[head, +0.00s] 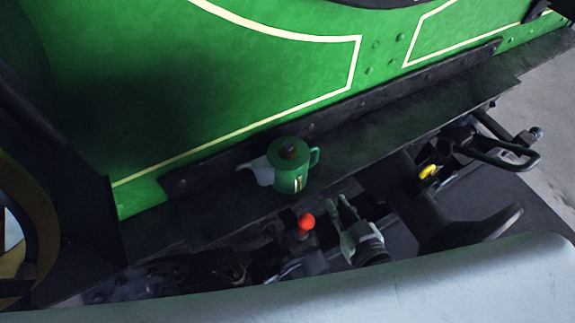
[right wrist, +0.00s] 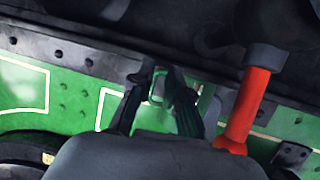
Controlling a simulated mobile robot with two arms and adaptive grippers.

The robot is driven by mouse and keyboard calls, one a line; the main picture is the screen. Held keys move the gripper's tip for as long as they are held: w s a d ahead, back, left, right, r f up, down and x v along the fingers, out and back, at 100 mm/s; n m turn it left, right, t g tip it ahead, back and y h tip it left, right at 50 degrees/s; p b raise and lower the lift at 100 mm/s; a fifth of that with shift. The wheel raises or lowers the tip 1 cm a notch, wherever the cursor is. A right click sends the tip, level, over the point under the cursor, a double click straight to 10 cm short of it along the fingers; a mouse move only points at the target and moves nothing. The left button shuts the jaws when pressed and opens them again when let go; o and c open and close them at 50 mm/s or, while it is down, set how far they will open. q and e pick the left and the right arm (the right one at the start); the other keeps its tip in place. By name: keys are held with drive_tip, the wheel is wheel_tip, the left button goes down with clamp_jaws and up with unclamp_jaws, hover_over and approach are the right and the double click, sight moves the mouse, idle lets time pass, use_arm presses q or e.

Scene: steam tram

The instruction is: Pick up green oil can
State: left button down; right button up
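The green oil can (head: 290,168) stands upright on the dark ledge along the green side panel in the head view. It has a grey spout to the left and a green handle to the right. My right gripper (head: 345,205) is below and to the right of the can, apart from it, with its fingers spread and empty. In the right wrist view, its two dark fingers (right wrist: 156,98) are apart. Pale green shapes show between and beside them; I cannot tell whether these are the can. My left gripper is not in view.
A red knob (head: 306,221) stands close to my right gripper, on its left. A red bar (right wrist: 245,110) shows right of the fingers in the right wrist view. A yellow-handled fitting (head: 428,172) and a dark metal loop (head: 500,155) lie to the right. The ledge (head: 400,125) is bare right of the can.

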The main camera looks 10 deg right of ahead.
sight(318, 156)
wheel_tip(318, 156, up, 4)
drive_tip(key=s+r+t, duration=0.1)
drive_tip(key=t, duration=0.3)
drive_tip(key=w, duration=0.2)
drive_tip(key=w+a+p, duration=0.1)
drive_tip(key=w, duration=0.5)
drive_tip(key=shift+a+f+p, duration=0.2)
drive_tip(key=shift+a+p, duration=0.2)
drive_tip(key=w, duration=0.2)
drive_tip(key=w+p, duration=0.1)
drive_tip(key=w, duration=0.1)
drive_tip(key=shift+a+f, duration=0.15)
drive_tip(key=shift+a, duration=0.25)
drive_tip(key=shift+w+f+p, duration=0.15)
drive_tip(key=shift+w+p, duration=0.15)
drive_tip(key=shift+w, duration=0.25)
clamp_jaws()
